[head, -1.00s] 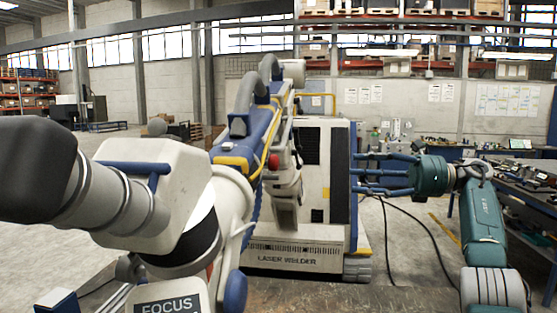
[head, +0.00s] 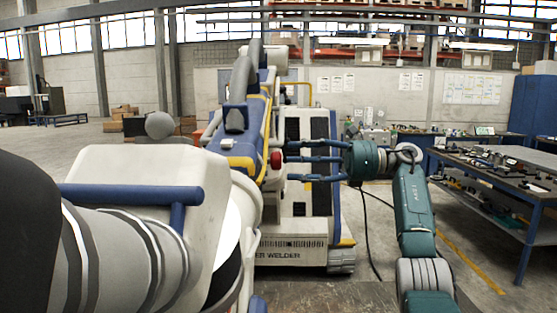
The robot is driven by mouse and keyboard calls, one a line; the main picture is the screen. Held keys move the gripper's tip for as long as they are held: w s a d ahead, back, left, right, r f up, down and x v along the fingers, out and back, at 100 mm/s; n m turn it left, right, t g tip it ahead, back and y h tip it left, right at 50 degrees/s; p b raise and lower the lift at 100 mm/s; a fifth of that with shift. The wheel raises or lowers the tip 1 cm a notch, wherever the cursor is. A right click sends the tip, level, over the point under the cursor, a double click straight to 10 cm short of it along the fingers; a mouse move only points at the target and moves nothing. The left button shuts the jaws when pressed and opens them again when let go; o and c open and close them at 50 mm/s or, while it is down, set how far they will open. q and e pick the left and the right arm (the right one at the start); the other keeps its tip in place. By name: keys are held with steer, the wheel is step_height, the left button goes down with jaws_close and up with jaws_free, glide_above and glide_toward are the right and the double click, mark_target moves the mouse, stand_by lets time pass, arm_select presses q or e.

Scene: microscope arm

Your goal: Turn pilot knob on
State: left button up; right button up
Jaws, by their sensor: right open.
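A red round knob (head: 275,159) sits on the side of the blue, white and yellow microscope arm (head: 238,135); I cannot tell whether it is the pilot knob. My right gripper (head: 290,161) comes in from the right, with its long blue fingers spread apart and pointing left. The fingertips appear just right of the red knob, with nothing seen between them; I cannot tell whether they touch it. My left gripper is not in view.
The large white microscope head (head: 140,180) and its dark eyepiece fill the left foreground. A laser welder cabinet (head: 296,243) stands behind the arm and my fingers. A workbench with tools (head: 500,170) is at right. Open floor lies between cabinet and bench.

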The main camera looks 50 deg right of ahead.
mark_target(278, 161)
steer(key=p+x, duration=0.1)
steer(key=x, duration=0.4)
steer(key=shift+w+d+f, duration=0.1)
steer(key=shift+w+d, duration=0.05)
steer(key=shift+c, duration=0.2)
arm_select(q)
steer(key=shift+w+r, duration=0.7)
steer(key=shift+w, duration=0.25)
arm_select(e)
steer(key=c, duration=1.1)
